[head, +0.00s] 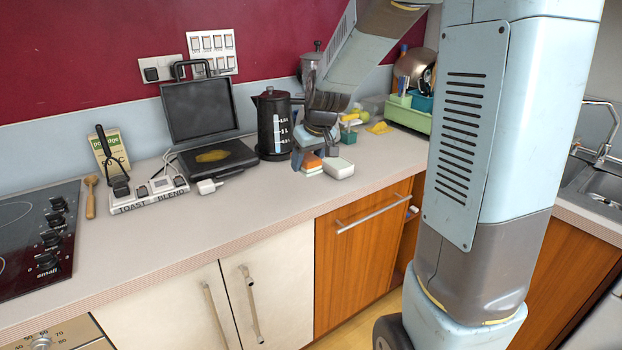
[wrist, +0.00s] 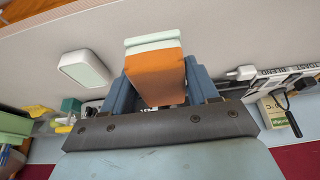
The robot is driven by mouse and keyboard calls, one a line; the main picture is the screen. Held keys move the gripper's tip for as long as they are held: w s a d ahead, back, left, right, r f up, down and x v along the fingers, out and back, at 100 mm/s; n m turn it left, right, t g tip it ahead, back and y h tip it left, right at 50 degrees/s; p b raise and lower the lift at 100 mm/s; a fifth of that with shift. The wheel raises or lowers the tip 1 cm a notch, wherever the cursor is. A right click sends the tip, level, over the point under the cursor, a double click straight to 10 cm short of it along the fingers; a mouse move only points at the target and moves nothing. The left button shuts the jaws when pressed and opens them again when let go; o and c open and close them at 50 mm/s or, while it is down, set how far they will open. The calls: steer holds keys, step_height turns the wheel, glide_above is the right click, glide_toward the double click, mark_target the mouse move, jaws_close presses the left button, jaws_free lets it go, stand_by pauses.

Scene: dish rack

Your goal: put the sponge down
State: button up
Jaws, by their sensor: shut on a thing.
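The sponge (head: 311,164) is a small block, orange with a pale green-white layer. In the wrist view the sponge (wrist: 155,78) sits between the two blue fingers of my gripper (wrist: 160,88), which is shut on it. In the head view my gripper (head: 313,153) points down over the countertop (head: 260,205), just right of the black jug. The sponge is at or very near the counter surface; I cannot tell if it touches. My arm partly hides the area behind it.
The black jug (head: 273,125) is behind left. An open black grill (head: 212,155) and a labelled socket strip (head: 150,196) lie further left. A green rack (head: 405,118) is behind right. The front counter is clear.

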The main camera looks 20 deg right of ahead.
steer(key=w+d+f, duration=0.2)
steer(key=w, duration=0.2)
glide_toward(310, 184)
steer(key=shift+w+a+f, duration=0.55)
steer(key=shift+w+f, duration=0.15)
steer(key=shift+f, duration=0.15)
steer(key=shift+w+d+f, duration=0.15)
steer(key=shift+w+f, duration=0.15)
steer(key=shift+f, duration=0.1)
steer(key=shift+w+f, duration=0.15)
steer(key=shift+f, duration=1.5)
steer(key=o, duration=1.1)
steer(key=shift+f, duration=0.1)
